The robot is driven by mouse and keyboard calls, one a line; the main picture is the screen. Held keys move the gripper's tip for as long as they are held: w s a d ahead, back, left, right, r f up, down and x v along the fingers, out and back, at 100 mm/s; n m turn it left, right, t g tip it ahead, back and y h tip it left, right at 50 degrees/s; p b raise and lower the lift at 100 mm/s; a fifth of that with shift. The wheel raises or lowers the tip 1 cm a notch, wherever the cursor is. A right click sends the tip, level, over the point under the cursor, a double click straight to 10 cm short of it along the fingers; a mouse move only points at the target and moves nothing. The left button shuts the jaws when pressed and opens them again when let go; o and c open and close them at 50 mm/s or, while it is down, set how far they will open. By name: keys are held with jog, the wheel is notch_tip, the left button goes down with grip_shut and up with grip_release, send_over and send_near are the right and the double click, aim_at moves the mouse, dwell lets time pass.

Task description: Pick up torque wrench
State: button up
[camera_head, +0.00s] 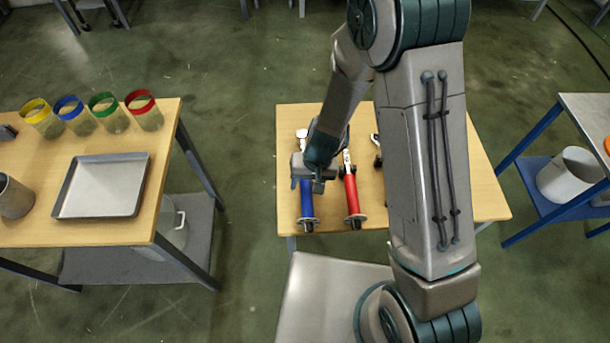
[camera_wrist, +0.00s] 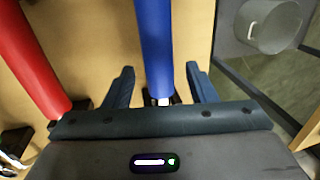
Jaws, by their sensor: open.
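A wrench-like tool with a blue handle (camera_head: 306,205) lies lengthwise on the wooden table (camera_head: 437,206). A similar tool with a red handle (camera_head: 352,196) lies to its right. I cannot tell from the pictures which of them the task calls the torque wrench. My gripper (camera_head: 311,184) is over the blue-handled tool and hides its middle. In the wrist view, the open fingers (camera_wrist: 158,78) stand on either side of the blue handle (camera_wrist: 155,38), with gaps on both sides. The red handle (camera_wrist: 32,65) is outside the fingers, at the left.
Another metal tool (camera_head: 377,148) is partly hidden behind my arm. The left table holds a grey tray (camera_head: 100,187) and several colour-rimmed cups (camera_head: 109,113). A bucket (camera_head: 173,222) stands on that table's lower shelf. A blue-framed table (camera_head: 545,190) is at the right.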

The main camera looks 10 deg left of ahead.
jog(key=shift+a+f, duration=0.2)
jog(key=shift+f, duration=0.85)
jog(key=shift+r, duration=0.1)
grip_shut()
jog(key=shift+r, duration=0.1)
jog(key=shift+r, duration=0.8)
notch_tip(320, 180, up, 2)
jog(key=shift+r, duration=0.1)
jog(key=s+d+r+b, duration=0.2)
jog(key=d+r, duration=0.5)
jog(key=d, duration=0.4)
jog(key=shift+s, duration=0.7)
jog(key=shift+d, duration=0.1)
